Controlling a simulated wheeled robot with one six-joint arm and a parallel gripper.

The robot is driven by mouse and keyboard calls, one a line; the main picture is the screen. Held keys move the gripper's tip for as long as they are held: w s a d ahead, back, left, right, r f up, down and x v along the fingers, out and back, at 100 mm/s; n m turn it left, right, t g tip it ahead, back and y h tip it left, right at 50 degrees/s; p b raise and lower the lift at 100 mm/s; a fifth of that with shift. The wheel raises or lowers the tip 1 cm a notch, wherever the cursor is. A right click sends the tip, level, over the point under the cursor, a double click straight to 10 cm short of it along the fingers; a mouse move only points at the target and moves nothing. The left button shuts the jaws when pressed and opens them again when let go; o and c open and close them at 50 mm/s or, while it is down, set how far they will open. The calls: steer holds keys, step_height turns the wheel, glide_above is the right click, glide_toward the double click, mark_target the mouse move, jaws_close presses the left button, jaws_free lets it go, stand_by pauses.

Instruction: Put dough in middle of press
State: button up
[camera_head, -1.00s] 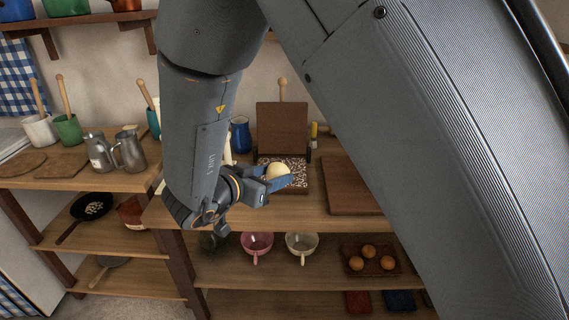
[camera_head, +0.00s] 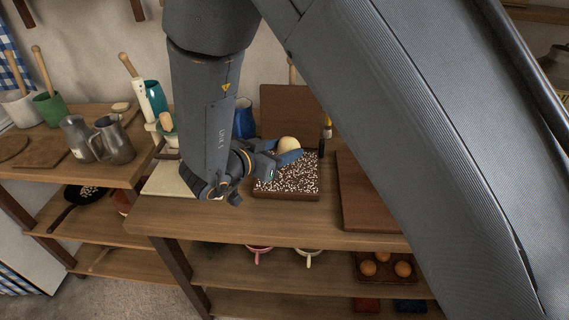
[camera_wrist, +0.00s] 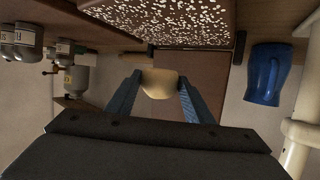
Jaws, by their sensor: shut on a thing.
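The dough (camera_head: 289,144) is a pale, round ball; it also shows in the wrist view (camera_wrist: 160,83). My gripper (camera_head: 284,156) is shut on it, with a blue finger on each side. The press (camera_head: 287,182) stands open on the wooden counter, with a speckled white-and-brown lower plate and a brown upright lid (camera_head: 283,110) behind. In the head view the dough appears over the rear part of the plate, in front of the lid. In the wrist view the speckled plate (camera_wrist: 170,18) is at the top, apart from the dough.
A brown board (camera_head: 362,190) lies right of the press. A blue jug (camera_head: 244,118) stands behind my arm, left of the lid. Metal pitchers (camera_head: 114,140) stand on the left counter. A tray of eggs (camera_head: 384,267) is on the shelf below.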

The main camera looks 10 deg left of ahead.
mark_target(284, 174)
steer(key=shift+f+p, duration=0.5)
steer(key=shift+f, duration=2.4)
steer(key=shift+f, duration=0.1)
steer(key=o, duration=0.8)
steer(key=shift+s+a, duration=0.1)
steer(key=b+v, duration=0.2)
steer(key=v, duration=1)
steer(key=shift+b, duration=0.35)
